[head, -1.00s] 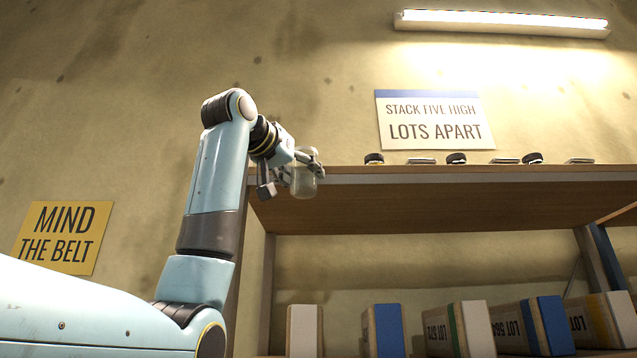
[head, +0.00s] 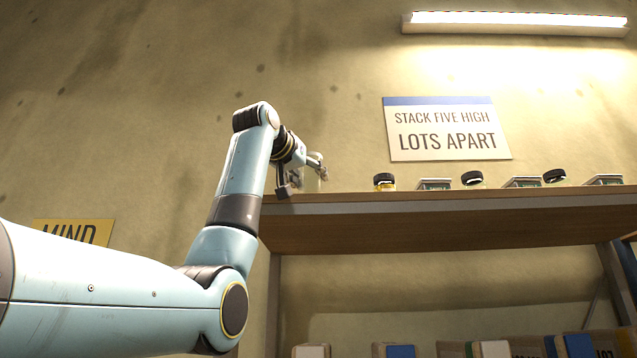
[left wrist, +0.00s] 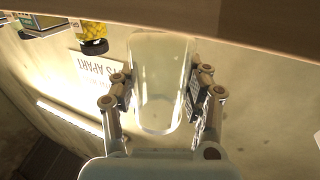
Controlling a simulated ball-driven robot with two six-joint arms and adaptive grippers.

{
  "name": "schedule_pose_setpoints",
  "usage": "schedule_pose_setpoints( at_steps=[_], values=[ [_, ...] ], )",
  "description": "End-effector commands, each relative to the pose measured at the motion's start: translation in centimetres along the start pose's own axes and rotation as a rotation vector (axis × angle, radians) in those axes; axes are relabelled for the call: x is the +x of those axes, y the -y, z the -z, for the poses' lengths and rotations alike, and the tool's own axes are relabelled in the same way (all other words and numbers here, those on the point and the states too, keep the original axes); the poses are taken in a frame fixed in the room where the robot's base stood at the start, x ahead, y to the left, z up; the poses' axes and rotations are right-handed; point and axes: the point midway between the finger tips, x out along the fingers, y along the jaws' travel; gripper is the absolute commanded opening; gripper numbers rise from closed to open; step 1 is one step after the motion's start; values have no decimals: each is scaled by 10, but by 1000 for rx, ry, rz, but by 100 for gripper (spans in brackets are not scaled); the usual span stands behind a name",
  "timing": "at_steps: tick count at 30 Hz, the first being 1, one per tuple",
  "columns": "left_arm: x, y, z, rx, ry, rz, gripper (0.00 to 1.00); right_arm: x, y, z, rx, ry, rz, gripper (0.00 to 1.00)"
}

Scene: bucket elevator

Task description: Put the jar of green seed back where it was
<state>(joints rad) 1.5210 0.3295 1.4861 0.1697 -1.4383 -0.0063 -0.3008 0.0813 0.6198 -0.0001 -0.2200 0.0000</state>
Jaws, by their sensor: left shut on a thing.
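My left gripper (head: 308,174) is shut on a clear glass jar (head: 314,186) near the left end of the top shelf (head: 420,208). In the left wrist view the jar (left wrist: 160,85) sits between the two fingers (left wrist: 163,100). Its glass looks clear and pale; I see no green seed in it and no lid. In the head view the fingers partly cover the jar, and I cannot tell whether its base touches the shelf. My right gripper is out of view.
A black-lidded jar with yellow contents (head: 384,182) stands right of the held jar and shows in the left wrist view (left wrist: 93,38). Beyond it, flat boxes (head: 434,184) alternate with more black-lidded jars (head: 472,179). Lot boxes (head: 400,351) fill the lower shelf.

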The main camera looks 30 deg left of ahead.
Motion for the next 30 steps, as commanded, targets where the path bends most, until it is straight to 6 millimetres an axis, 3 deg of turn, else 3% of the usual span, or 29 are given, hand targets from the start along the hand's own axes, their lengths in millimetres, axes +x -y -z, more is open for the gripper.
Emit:
schedule_pose_setpoints(
  at_steps=[9,13,25,26,30],
  values=[
    [50,0,2,-1,4,0,11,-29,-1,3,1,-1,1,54],
    [48,0,-14,1,0,0,11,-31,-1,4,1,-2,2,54],
    [47,0,-21,0,0,0,11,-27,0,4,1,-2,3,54],
    [47,0,-20,0,0,0,51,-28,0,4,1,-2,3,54],
    [47,0,-19,0,0,0,70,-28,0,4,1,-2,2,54]
  ],
)
